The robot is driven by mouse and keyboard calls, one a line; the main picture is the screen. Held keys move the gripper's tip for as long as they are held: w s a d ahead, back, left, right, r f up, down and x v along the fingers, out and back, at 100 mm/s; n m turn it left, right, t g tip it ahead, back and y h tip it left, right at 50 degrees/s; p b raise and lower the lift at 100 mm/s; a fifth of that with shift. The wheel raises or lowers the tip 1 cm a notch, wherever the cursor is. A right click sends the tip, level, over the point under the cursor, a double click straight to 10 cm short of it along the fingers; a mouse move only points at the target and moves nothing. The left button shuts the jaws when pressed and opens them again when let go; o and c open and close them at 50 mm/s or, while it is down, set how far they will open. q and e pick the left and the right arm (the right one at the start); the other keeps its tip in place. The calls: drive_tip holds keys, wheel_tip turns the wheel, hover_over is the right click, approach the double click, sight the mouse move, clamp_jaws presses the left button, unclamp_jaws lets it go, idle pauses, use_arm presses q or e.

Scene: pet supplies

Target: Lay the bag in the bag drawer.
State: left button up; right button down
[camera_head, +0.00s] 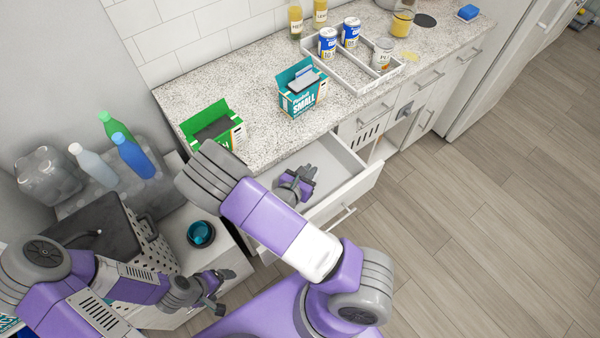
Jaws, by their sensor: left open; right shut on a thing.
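The open drawer (352,188) is pulled out below the counter, with its white interior partly hidden by my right arm. My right gripper (299,186) is over the inside of the drawer. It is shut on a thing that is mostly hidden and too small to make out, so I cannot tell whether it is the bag. No bag shows clearly elsewhere. My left gripper (220,291) is open and empty, low at the left, apart from the drawer and below the small dark round container with a teal inside (201,234).
On the counter (235,95) stand a green open box (223,134), a teal box marked SMALL (302,97) and a divided tray (350,76) with cans. Bottles (133,157) and a perforated bin (150,247) crowd the left. The floor (480,220) at right is clear.

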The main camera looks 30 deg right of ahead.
wheel_tip(320, 180, down, 2)
drive_tip(key=shift+f, duration=0.25)
drive_tip(key=shift+w+f, duration=0.15)
drive_tip(key=w, duration=0.4)
drive_tip(key=shift+a+b, duration=0.2)
drive_tip(key=shift+b, duration=0.2)
drive_tip(key=shift+s+f, duration=0.15)
drive_tip(key=shift+f, duration=0.45)
drive_tip(key=c, duration=1.2)
unclamp_jaws()
drive_tip(key=shift+r, duration=0.1)
